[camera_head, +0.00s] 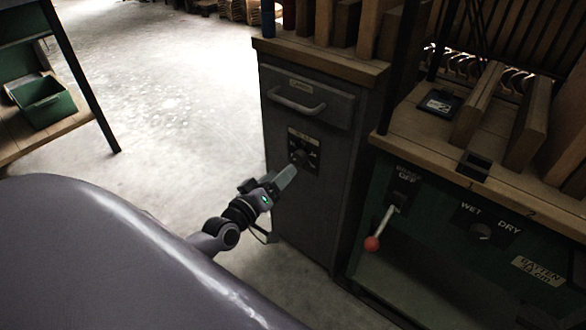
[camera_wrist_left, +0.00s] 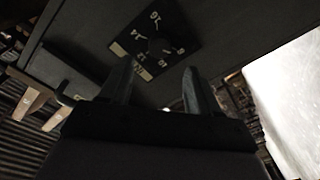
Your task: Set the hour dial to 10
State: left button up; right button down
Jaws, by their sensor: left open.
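The hour dial (camera_head: 303,156) is a dark square plate with a round knob on the front of a grey cabinet, below its drawer. In the left wrist view the dial plate (camera_wrist_left: 153,38) looks tilted, with pale numbers around it; 16 and 14 are readable, the lower ones are small. The knob (camera_wrist_left: 158,46) is dark and its pointing direction cannot be told. My left gripper (camera_head: 288,175) is just in front of the dial, below the knob in the picture. In the wrist view its two fingers (camera_wrist_left: 160,80) are apart with nothing between them. My right gripper is not in view.
The cabinet drawer (camera_head: 308,95) has a bar handle (camera_head: 297,104) above the dial. To the right is a green machine with a red-knobbed lever (camera_head: 373,242) and a WET/DRY knob (camera_head: 481,231). A green bin (camera_head: 42,101) sits on a shelf at left. Open floor lies left of the cabinet.

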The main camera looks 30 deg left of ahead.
aim_at(297, 159)
pick_arm(q)
jog(key=w+b, duration=0.1)
jog(key=w, duration=0.3)
jog(key=shift+w, duration=0.3)
jog(key=shift+w+b, duration=0.45)
jog(key=shift+w, duration=0.35)
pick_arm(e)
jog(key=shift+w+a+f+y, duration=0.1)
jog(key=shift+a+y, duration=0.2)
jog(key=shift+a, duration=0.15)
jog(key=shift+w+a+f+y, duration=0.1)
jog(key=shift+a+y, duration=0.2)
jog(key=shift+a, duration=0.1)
pick_arm(q)
jog(key=c, duration=1)
